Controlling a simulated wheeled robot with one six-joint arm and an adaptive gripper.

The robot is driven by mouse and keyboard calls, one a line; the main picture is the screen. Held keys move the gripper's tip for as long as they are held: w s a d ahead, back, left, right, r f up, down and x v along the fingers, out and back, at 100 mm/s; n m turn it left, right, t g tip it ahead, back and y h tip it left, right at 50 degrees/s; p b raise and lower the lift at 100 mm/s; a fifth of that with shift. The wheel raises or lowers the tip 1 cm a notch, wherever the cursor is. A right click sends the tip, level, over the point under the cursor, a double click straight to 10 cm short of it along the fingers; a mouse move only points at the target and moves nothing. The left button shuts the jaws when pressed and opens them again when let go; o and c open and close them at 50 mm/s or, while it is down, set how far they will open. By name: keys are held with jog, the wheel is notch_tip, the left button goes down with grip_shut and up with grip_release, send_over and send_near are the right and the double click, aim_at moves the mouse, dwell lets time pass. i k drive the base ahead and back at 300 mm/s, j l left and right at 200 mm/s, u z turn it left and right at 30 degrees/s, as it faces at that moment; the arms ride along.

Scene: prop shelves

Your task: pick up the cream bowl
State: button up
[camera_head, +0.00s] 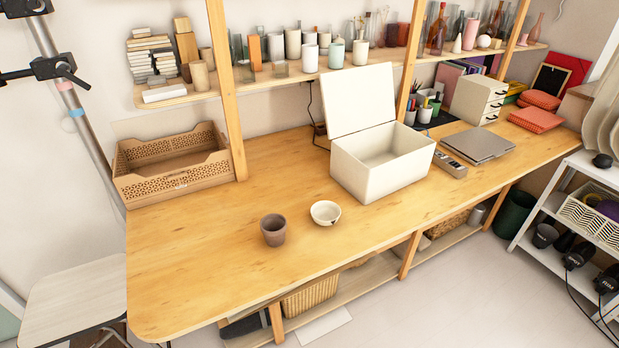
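The cream bowl (325,213) is small and round, with a small notch or spout at its rim. It stands upright on the wooden table (200,265), near the front edge. It looks empty apart from a faint dark mark inside. A brown clay pot (273,230) stands just to its left, close but apart. My gripper is not in view.
An open white box (382,160) with its lid raised stands behind and right of the bowl. A wooden crate (172,165) sits at the back left. A laptop (477,145) lies farther right. Upright posts (227,90) carry a shelf above. The table's left front is clear.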

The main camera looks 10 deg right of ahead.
aim_at(324, 213)
jog(key=i+l+u, duration=0.15)
jog(key=l, duration=0.25)
jog(key=i+l+u, duration=0.15)
jog(key=l, duration=0.2)
jog(key=i+l+u, duration=0.15)
jog(key=l, duration=0.25)
jog(key=l+u, duration=0.15)
jog(key=l, duration=0.25)
